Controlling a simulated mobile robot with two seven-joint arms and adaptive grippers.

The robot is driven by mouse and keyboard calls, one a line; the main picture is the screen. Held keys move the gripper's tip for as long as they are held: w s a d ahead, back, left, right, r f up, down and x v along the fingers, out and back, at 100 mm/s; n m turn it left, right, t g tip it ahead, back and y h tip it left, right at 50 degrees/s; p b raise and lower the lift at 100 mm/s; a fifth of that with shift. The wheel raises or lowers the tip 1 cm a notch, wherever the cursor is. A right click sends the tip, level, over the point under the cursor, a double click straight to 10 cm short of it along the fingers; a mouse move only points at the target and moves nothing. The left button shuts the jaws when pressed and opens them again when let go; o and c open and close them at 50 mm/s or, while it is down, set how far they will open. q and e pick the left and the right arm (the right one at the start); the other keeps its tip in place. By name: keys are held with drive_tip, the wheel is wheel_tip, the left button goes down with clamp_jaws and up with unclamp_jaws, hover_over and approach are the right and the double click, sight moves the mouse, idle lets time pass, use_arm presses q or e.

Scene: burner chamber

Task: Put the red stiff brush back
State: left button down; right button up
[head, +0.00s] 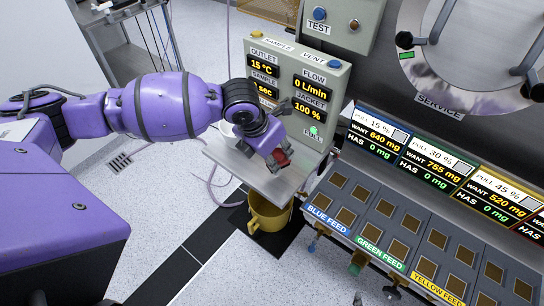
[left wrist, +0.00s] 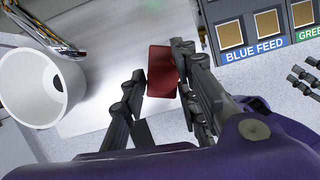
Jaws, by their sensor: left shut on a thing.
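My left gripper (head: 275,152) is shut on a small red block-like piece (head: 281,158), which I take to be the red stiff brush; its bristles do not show. In the left wrist view the red brush (left wrist: 162,70) sits between the fingertips of the left gripper (left wrist: 160,88). It is over the pale metal shelf (head: 226,155), and I cannot tell whether it touches it. Dark fingers at the right edge of the left wrist view look like my right gripper (left wrist: 304,79); its jaw opening is unclear.
A white cup-like vessel (left wrist: 28,88) is at the left of the left wrist view. A yellow bucket (head: 268,215) is below the shelf. The display panel (head: 297,90) rises behind the shelf. The feed bins (head: 370,225) with valves along their front stand to the right.

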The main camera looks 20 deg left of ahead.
use_arm(q)
drive_tip(key=shift+w+a+f, duration=0.2)
drive_tip(key=shift+w+f, duration=0.05)
drive_tip(key=shift+f, duration=0.2)
drive_tip(key=shift+w+f, duration=0.1)
drive_tip(key=shift+f, duration=1.45)
drive_tip(key=shift+f, duration=0.2)
drive_tip(key=c, duration=1.4)
unclamp_jaws()
drive_tip(key=shift+o, duration=0.2)
drive_tip(key=shift+r, duration=0.1)
drive_tip(key=shift+r, duration=0.25)
drive_tip(key=v, duration=1.1)
drive_tip(key=shift+a+r, duration=0.15)
drive_tip(key=shift+r, duration=0.15)
